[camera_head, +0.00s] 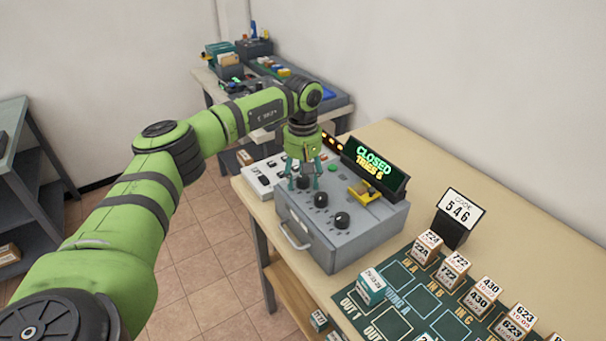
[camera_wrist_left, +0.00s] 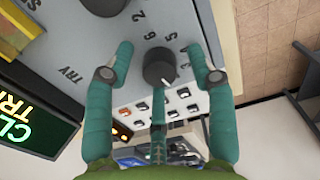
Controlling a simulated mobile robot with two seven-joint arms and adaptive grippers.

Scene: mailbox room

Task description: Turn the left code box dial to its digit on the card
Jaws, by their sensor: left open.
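The grey code box (camera_head: 330,248) stands on the table with a row of black dials on its top. The left dial (camera_head: 303,182) is partly hidden by my gripper; it shows as a round black knob (camera_wrist_left: 159,66) with digits around it in the left wrist view. My left gripper (camera_head: 304,183) is open above it, with teal fingers (camera_wrist_left: 165,62) on both sides of the knob, not visibly closed on it. The middle dial (camera_head: 321,200) and right dial (camera_head: 342,220) are uncovered. The code card (camera_head: 459,210) reads 546. The display (camera_head: 374,166) reads CLOSED, TRIES 6.
A yellow lever (camera_head: 363,192) sits on the box's back right. A white button panel (camera_head: 262,176) lies left of the box. A green mat (camera_head: 432,300) with several numbered blocks covers the table's front right. A second table (camera_head: 209,84) with trays stands behind.

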